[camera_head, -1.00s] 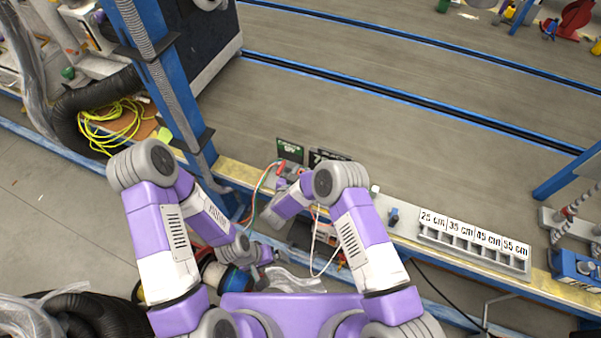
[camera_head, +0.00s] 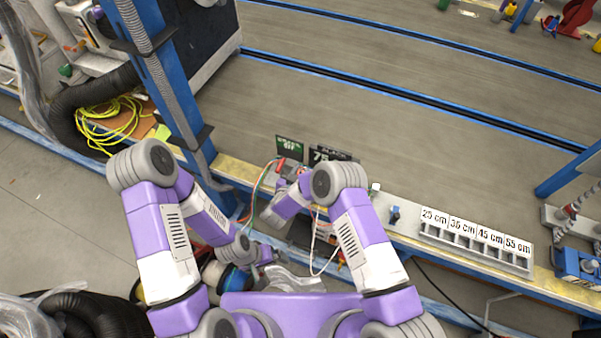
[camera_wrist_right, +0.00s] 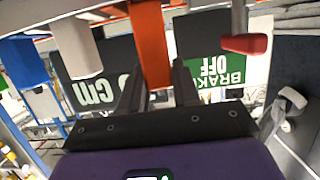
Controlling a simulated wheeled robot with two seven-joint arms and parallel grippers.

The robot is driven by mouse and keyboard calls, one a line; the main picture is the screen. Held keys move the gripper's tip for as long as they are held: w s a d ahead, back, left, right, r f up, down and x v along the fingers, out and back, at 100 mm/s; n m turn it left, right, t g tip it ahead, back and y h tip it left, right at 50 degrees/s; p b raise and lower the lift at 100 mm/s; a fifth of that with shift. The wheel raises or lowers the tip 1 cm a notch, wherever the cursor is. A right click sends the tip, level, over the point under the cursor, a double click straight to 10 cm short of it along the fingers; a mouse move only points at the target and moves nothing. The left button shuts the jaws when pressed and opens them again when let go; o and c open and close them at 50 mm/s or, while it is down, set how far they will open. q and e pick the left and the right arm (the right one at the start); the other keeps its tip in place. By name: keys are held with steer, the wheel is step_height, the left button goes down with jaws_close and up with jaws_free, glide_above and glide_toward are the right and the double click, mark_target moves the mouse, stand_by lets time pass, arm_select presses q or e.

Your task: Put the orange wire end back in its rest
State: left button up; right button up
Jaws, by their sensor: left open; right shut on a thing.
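The orange wire end (camera_wrist_right: 150,45) is a bright orange block in the right wrist view. My right gripper (camera_wrist_right: 160,88) is shut on its lower part, with one dark finger on each side. In the head view my right gripper (camera_head: 282,178) is small and partly hidden, near the rail by the signs. The rest for the wire end cannot be told apart clearly. My left gripper (camera_head: 268,255) is open, low in front of my body and away from the wire end.
A red-tipped wire end (camera_wrist_right: 245,42), a white one (camera_wrist_right: 75,45) and a blue one (camera_wrist_right: 22,60) stand nearby. A green sign (camera_head: 290,147) and a black sign (camera_head: 332,154) are behind. Thin wires (camera_head: 313,250) hang below the rail. A labelled length holder (camera_head: 475,245) sits right.

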arm_select(q)
steer(key=shift+f+b, duration=0.85)
steer(key=shift+f, duration=0.05)
arm_select(e)
steer(key=shift+f, duration=1.1)
steer(key=o, duration=1.1)
